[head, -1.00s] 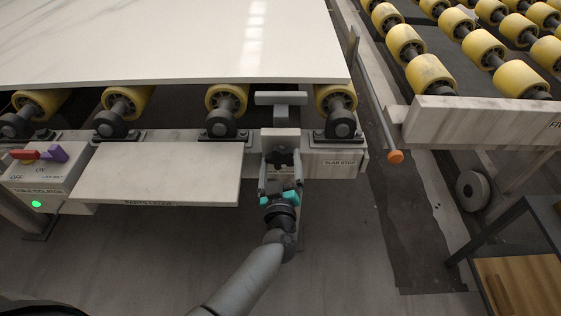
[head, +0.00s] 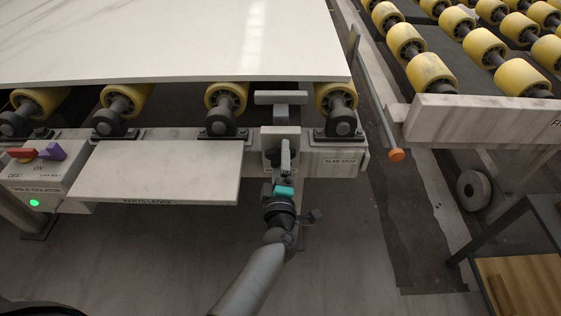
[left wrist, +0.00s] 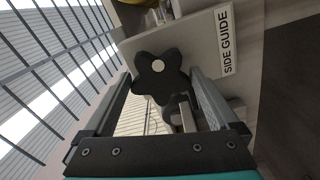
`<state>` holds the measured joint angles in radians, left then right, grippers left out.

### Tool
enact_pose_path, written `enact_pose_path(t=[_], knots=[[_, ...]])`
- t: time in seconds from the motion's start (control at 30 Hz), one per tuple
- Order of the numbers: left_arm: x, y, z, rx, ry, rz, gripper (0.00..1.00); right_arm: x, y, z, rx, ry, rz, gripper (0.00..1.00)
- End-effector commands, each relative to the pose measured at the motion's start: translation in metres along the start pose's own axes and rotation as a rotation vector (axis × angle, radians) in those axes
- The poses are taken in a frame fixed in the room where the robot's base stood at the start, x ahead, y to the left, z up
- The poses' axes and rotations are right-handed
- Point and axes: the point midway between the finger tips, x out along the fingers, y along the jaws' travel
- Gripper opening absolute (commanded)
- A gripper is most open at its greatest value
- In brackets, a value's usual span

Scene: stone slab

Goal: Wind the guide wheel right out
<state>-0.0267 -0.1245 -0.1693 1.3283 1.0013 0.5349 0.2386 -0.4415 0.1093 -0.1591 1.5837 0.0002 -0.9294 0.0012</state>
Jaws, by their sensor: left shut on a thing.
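The guide wheel (left wrist: 160,76) is a black lobed knob with a pale centre. In the left wrist view it sits between the two fingers of my left gripper (left wrist: 160,82), beside a plate marked SIDE GUIDE (left wrist: 226,42). In the head view my left gripper (head: 286,158) is at the front of the pale guide block (head: 280,134), shut on the wheel, which is mostly hidden behind the fingers. A grey T-shaped guide piece (head: 281,98) stands above the block, close to the slab's front edge. My right gripper is not in view.
A white stone slab (head: 170,45) lies on yellow rollers (head: 228,97). A parts ledge (head: 155,172) juts out left of the gripper, beside an isolator box (head: 40,172). An orange-tipped rod (head: 396,155) and another roller table (head: 475,120) stand right. Open floor lies below.

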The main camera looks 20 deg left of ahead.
Motion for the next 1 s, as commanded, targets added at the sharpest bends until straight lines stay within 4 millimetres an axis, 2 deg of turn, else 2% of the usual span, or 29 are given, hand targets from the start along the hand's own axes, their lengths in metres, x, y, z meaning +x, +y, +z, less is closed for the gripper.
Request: enact_pose_path(t=[0.4,0.9,0.93,1.0], knots=[[-0.001,-0.002,0.001,-0.171,-0.001,-0.003,0.38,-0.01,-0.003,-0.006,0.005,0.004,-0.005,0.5],[-0.001,-0.002,0.001,-0.189,-0.002,-0.004,0.38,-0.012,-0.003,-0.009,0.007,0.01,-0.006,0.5],[-0.001,-0.002,0.001,-0.189,-0.002,-0.004,0.95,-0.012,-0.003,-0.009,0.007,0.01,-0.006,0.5],[-0.001,-0.001,0.001,-0.188,-0.002,-0.004,1.0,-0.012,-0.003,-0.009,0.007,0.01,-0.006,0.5]])
